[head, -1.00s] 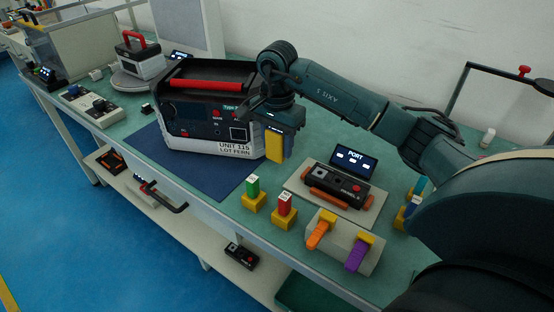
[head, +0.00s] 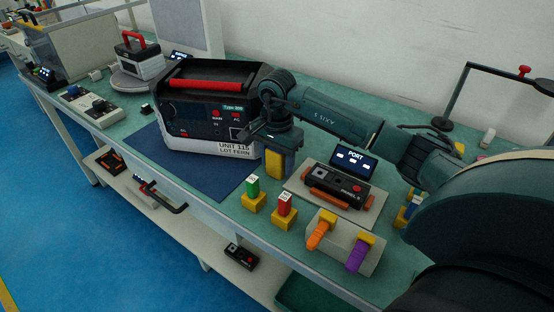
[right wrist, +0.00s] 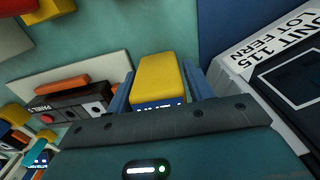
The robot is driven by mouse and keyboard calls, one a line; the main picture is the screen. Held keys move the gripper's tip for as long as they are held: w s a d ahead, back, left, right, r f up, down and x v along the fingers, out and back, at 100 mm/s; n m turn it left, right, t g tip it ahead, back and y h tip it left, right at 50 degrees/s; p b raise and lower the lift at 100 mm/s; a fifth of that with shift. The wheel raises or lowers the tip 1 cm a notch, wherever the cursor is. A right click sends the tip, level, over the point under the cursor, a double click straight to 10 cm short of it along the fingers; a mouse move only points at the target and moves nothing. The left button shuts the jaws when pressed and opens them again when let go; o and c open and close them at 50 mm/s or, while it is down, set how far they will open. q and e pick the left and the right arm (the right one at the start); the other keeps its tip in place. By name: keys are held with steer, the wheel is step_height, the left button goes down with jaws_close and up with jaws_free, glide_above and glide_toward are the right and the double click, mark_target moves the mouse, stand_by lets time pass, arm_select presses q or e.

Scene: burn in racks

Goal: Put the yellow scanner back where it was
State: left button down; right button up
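The yellow scanner (head: 274,163) is upright in my right gripper (head: 281,158), just right of the front corner of the large black-and-white unit (head: 205,147) labelled 115. The right wrist view shows the scanner (right wrist: 158,78) between the two blue-grey fingers (right wrist: 160,92), which press against its sides. Its lower end is at or just above the green bench top (head: 225,208); I cannot tell whether it touches. My left gripper is not in view.
A grey plate (head: 358,209) with a black panel device (head: 335,181) and a PORT display (head: 352,162) lies right of the scanner. Green (head: 253,186) and red (head: 285,205) blocks on yellow bases stand in front. A blue mat (head: 205,184) lies under the unit.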

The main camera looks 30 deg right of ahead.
steer(key=shift+o, duration=1)
step_height(320, 180, up, 12)
steer(key=shift+r, duration=0.2)
